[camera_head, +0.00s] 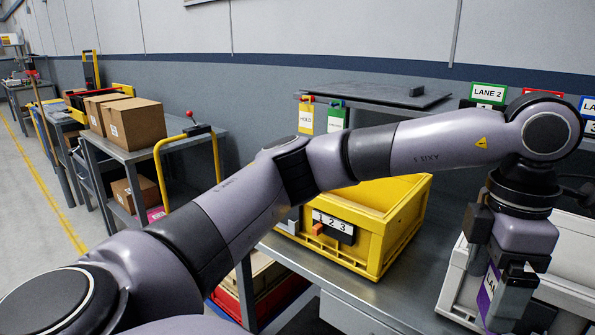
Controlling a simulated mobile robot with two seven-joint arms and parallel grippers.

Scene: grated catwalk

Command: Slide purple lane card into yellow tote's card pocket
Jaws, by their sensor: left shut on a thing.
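My left arm crosses the view from the left, and my left gripper (508,295) points down at the lower right. It is shut on the purple lane card (489,291), a white card with a purple edge, held upright and partly hidden by the fingers. The yellow tote (385,249) stands on the grey bench, left of the gripper and apart from it. Its front carries a dark holder with a "1 2 3" label (335,222) and a small orange piece. My arm hides part of the tote's back. My right gripper is out of view.
A pale grey tote (568,258) stands behind and beside the gripper. Green "LANE 2" (488,93), red and blue cards stand along the back. A yellow "HOLD" card (306,117) hangs from the shelf (375,95). Cartons (134,122) sit on a cart at left.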

